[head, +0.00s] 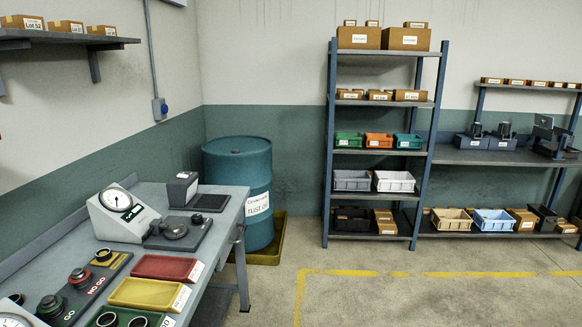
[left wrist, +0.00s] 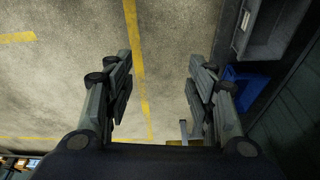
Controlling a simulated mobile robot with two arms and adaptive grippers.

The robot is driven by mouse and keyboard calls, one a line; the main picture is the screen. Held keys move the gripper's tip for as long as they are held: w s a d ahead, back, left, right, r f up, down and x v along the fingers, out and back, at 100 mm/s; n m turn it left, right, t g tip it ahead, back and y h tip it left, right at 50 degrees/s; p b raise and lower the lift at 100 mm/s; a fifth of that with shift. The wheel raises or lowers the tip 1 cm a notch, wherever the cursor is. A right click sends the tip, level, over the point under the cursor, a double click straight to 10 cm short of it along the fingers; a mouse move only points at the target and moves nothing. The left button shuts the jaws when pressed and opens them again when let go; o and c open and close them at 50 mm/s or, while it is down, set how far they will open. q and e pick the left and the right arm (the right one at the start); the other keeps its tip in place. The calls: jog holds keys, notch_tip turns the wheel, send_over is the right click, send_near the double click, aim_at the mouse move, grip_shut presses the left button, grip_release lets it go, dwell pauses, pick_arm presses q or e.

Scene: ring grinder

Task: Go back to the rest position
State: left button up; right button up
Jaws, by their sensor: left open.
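My left gripper (left wrist: 160,85) shows in the left wrist view. Its two fingers stand wide apart with nothing between them but the concrete floor and a yellow line behind. It does not show in the head view. My right gripper is in neither view. The head view looks over a grey workbench (head: 225,212) at the left. On it stand a dial gauge (head: 116,201), a red tray (head: 166,267), a yellow tray (head: 148,293) and a green tray with dark rings at the lower edge.
A blue drum (head: 238,180) stands in a yellow spill tray beyond the bench. A tall shelf rack (head: 384,151) with bins and boxes stands by the back wall. A lower rack (head: 490,157) is right of it. The floor (head: 420,300) with yellow lines is clear.

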pick_arm(q)
notch_tip(320, 180, down, 15)
jog(key=s+b, duration=0.2)
jog(key=s, duration=0.1)
jog(key=s+a+f+g+b, duration=0.1)
jog(key=s+f+b, duration=0.1)
jog(key=s+f, duration=0.6)
jog(key=s+a+f+g+b, duration=0.1)
jog(key=s+a+f+b, duration=0.1)
jog(key=s+f, duration=0.7)
notch_tip(320, 180, down, 5)
jog(key=shift+a+b, duration=0.15)
jog(key=shift+b, duration=0.35)
